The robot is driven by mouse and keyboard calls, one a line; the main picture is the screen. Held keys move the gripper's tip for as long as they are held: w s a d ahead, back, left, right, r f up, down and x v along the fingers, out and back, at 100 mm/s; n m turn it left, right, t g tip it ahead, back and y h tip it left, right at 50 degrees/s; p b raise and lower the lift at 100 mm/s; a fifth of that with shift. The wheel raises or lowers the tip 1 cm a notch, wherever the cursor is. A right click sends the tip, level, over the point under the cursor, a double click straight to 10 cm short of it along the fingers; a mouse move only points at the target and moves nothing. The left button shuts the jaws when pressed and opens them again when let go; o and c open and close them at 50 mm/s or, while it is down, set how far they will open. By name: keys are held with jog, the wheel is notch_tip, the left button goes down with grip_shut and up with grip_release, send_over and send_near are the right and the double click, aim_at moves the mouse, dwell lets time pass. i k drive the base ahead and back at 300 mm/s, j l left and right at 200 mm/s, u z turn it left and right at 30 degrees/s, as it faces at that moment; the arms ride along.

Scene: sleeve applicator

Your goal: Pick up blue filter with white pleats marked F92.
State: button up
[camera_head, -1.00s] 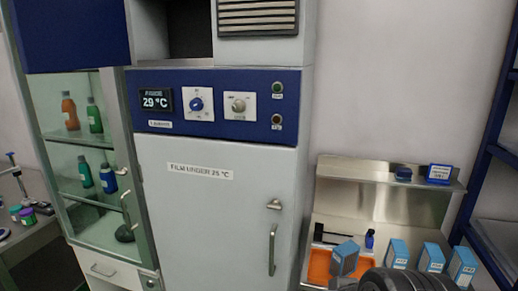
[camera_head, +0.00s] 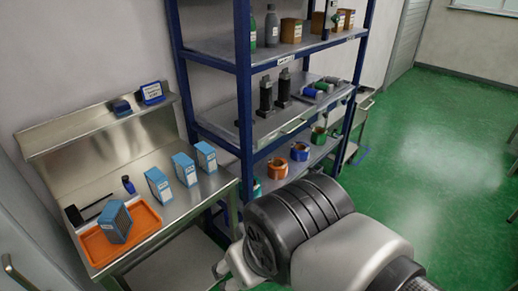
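Several blue box-shaped filters are on the steel bench at the left. One filter (camera_head: 116,222) sits tilted in an orange tray (camera_head: 146,216) and shows a grey pleated face. Three more stand in a row to its right on the bare bench: the left one (camera_head: 158,187), the middle one (camera_head: 185,169) and the right one (camera_head: 206,156). Each has a pale label, too small to read, so I cannot tell which is F92. My arm's black and grey links show at the lower middle, right of the bench and apart from the filters. My gripper's fingers are not visible.
The steel bench (camera_head: 100,179) also holds a small blue bottle (camera_head: 128,185) and a dark flat bar (camera_head: 91,209). Its raised shelf carries a blue sign (camera_head: 152,92). A blue-framed rack (camera_head: 244,90) stands close to the right. Green floor (camera_head: 450,150) is open at the right.

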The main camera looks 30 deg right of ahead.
aim_at(206, 155)
jog(key=z, duration=0.35)
jog(key=i+j+z, duration=0.1)
jog(key=i+z, duration=0.2)
jog(key=i, duration=1.4)
